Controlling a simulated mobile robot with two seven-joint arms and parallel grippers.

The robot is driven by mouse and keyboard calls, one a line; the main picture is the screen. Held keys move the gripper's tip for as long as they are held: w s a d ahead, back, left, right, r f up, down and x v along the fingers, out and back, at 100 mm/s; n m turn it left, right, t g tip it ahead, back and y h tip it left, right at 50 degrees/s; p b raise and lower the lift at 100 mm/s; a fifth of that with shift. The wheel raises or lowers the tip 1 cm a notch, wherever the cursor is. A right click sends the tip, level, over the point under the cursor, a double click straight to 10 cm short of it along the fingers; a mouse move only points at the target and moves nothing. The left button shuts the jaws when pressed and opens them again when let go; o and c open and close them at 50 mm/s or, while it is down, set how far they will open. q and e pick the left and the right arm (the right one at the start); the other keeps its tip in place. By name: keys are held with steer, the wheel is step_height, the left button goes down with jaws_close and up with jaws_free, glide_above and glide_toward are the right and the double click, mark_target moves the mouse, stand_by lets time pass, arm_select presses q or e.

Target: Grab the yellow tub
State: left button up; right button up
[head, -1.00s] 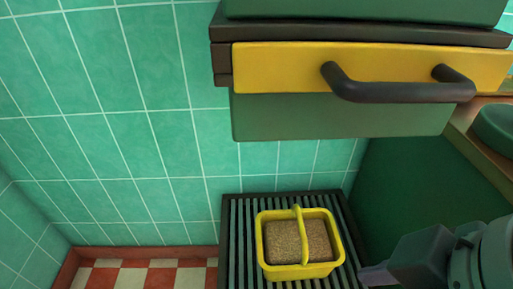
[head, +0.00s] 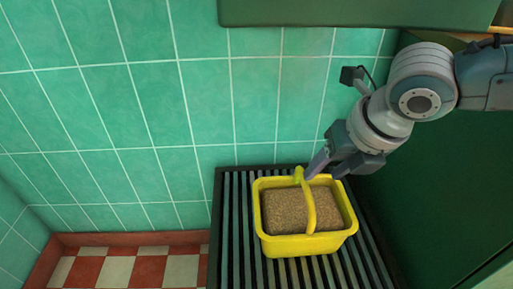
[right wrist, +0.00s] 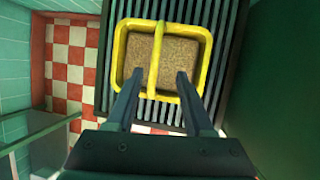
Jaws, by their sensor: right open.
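The yellow tub (head: 305,245) is a rectangular basket with an upright arched handle (head: 309,205) and a brown, grainy filling. It stands on a dark slatted rack (head: 230,240). My right gripper (head: 321,173) is above the tub's far right part, near the top of the handle. In the right wrist view, the tub (right wrist: 203,60) lies beyond the two spread fingers (right wrist: 157,75), and the handle runs up the picture between them. The gripper is open, with nothing held. I cannot tell if a finger touches the handle. My left gripper is out of view.
A green tiled wall (head: 120,110) stands behind the rack. A dark green panel (head: 440,190) closes off the right side. A green cabinet underside (head: 350,12) hangs above. The red and white checkered floor (head: 130,268) is clear at left.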

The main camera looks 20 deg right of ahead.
mark_target(307, 186)
steer(key=b+x, duration=0.1)
steer(key=x, duration=0.1)
steer(key=b+x, duration=0.2)
steer(key=x, duration=0.1)
steer(key=a+b+x, duration=0.1)
steer(key=b+x, duration=0.1)
steer(key=x, duration=0.1)
steer(key=shift+f, duration=0.15)
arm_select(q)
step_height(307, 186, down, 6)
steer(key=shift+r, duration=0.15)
arm_select(e)
steer(key=shift+d, duration=0.1)
steer(key=shift+c, duration=0.4)
jaws_close()
